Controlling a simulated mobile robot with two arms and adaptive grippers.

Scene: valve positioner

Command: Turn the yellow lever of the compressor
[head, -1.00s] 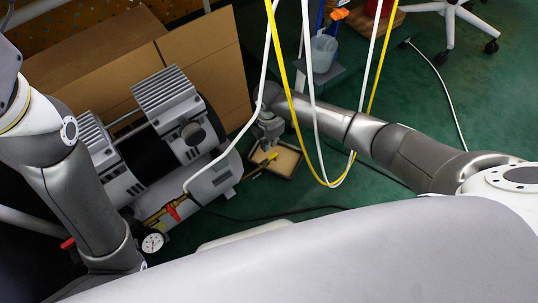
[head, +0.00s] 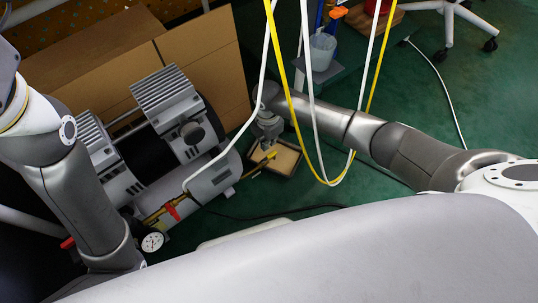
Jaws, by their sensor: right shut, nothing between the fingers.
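The compressor (head: 205,187) stands at left of centre in the head view, with a grey tank and black and grey ribbed motor heads. Its yellow lever (head: 262,162) sticks out past the tank's right end, small in the picture. My right gripper (head: 268,146) points down at the lever and is shut, with nothing held. It overlaps the lever's outer end in the picture; I cannot tell whether they touch. My left arm comes down at the left in front of the compressor, and its gripper is out of sight.
A shallow tray (head: 286,163) lies on the green floor beside the lever. Yellow and white hoses (head: 314,145) hang in front of my right arm. A red handle (head: 172,210) and a gauge (head: 152,242) sit at the compressor's front. A cardboard box (head: 205,55) stands behind.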

